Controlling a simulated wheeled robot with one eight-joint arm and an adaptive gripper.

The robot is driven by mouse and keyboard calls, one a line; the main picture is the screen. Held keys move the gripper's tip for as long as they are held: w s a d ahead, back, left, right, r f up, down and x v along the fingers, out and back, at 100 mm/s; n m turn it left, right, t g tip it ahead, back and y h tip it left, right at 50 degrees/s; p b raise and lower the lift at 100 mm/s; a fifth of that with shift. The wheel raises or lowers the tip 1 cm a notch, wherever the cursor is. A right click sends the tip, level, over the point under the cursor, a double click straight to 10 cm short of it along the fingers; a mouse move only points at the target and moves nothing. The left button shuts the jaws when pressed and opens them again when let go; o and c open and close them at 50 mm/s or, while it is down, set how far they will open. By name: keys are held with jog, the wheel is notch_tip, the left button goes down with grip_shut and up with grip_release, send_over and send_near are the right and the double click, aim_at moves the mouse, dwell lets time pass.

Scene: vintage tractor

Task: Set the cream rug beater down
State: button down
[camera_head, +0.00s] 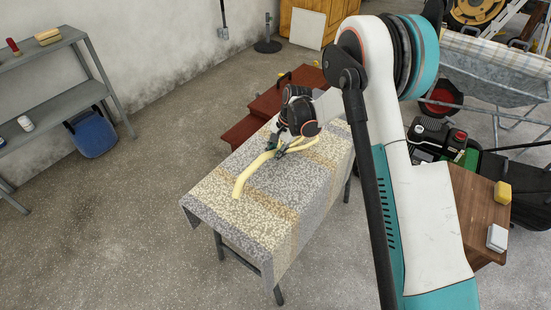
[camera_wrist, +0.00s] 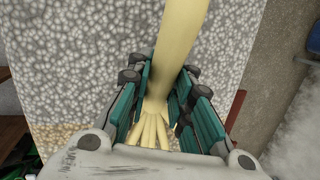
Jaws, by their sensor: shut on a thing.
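The cream rug beater (camera_head: 247,175) is long and pale yellow, with its handle slanting down to the left over the cloth-covered table (camera_head: 216,199). My gripper (camera_head: 280,147) is at the far part of the table, shut on the beater. In the wrist view the beater (camera_wrist: 178,50) runs from the top edge down between the teal fingers of my gripper (camera_wrist: 164,100), where it fans into several strands. The beater looks close to the patterned cloth; I cannot tell whether it touches it. Part of its head is hidden behind my gripper.
A red-brown stepped piece (camera_head: 245,130) stands behind the table. A wooden table with a yellow block (camera_head: 502,193) and a white block (camera_head: 496,238) is at right. A grey shelf (camera_head: 62,108) and blue container (camera_head: 92,134) are at left. The near left cloth is clear.

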aim_at(276, 165)
jog(key=shift+f, duration=1.2)
jog(key=shift+f+b, duration=0.4)
jog(key=shift+b, duration=0.15)
jog(key=shift+f, duration=0.25)
jog(key=c, duration=1.4)
grip_release()
jog(key=shift+c, duration=0.2)
jog(key=shift+r+p, duration=0.35)
jog(key=shift+r, duration=0.25)
jog(key=p+v, duration=0.4)
jog(key=v, duration=0.8)
jog(key=shift+r, duration=0.15)
